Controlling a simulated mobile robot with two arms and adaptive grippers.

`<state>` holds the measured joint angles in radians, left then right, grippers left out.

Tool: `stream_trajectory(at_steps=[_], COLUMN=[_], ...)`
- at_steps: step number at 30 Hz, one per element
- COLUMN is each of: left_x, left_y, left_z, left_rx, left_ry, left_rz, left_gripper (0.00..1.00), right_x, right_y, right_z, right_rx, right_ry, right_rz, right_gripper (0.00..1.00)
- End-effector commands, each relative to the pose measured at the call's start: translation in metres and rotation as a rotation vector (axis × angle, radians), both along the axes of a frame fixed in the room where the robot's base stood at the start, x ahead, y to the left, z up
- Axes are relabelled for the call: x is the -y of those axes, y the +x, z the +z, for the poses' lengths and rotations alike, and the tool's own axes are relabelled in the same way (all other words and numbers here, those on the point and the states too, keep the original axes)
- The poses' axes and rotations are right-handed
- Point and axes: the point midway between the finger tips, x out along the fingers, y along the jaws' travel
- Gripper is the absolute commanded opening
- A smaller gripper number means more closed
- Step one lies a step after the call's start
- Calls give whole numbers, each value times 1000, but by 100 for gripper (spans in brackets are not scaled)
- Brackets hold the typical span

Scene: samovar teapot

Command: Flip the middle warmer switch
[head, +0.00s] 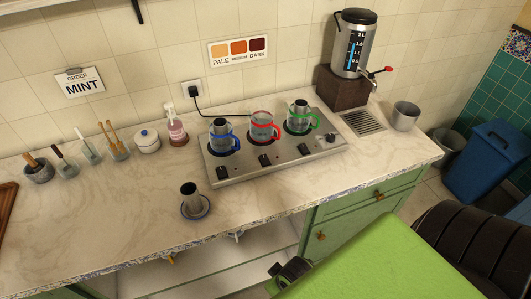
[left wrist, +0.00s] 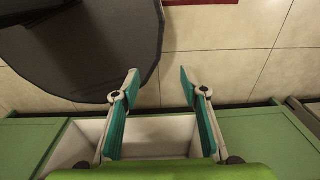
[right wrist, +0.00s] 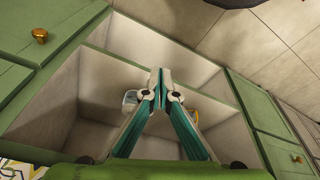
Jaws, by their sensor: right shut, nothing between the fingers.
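The warmer (head: 240,174) is a metal plate on the counter with a row of several black switches along its front. The middle switch (head: 264,160) sits in front of the red-handled glass (head: 262,125). I cannot tell its on or off position. My left gripper (left wrist: 159,80) is open and empty above the floor and green cabinets in the left wrist view. My right gripper (right wrist: 158,74) is shut and empty in front of the open cabinet shelf in the right wrist view.
Blue-handled (head: 222,136) and green-handled (head: 299,117) glasses flank the red one on the warmer. An urn (head: 353,45) and a metal pot (head: 405,116) are at right. The front counter is mostly clear.

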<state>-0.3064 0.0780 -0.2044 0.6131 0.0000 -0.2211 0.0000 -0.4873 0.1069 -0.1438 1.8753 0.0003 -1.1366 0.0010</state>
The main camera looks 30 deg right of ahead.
Motion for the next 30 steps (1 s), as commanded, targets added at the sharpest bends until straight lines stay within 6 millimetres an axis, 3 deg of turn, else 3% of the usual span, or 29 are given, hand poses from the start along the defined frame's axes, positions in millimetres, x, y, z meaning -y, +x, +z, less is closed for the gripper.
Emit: stream_trajectory(at_steps=[1, 7, 9, 15, 18, 21, 30], left_x=[-3, -4, -4, -4, -4, -3, -1], left_y=[5, 17, 18, 15, 13, 12, 10], left_z=[6, 19, 23, 25, 25, 25, 25], left_rx=[7, 24, 26, 22, 19, 18, 15], left_ry=[4, 4, 3, 4, 4, 3, 1], left_rz=[0, 3, 4, 4, 4, 4, 4], left_gripper=[40, 40, 40, 40, 40, 40, 40], right_x=[1, 19, 38, 103, 127, 143, 151], right_y=[7, 42, 75, 167, 197, 213, 221], right_z=[27, 124, 168, 244, 269, 285, 294], right_rx=[19, 131, 232, 523, 627, 692, 725], right_ry=[1, -3, -9, -11, -4, 1, 3], right_rz=[-5, -57, -109, -275, -332, -368, -386], right_gripper=[0, 0, 0, 0, 0, 0, 0])
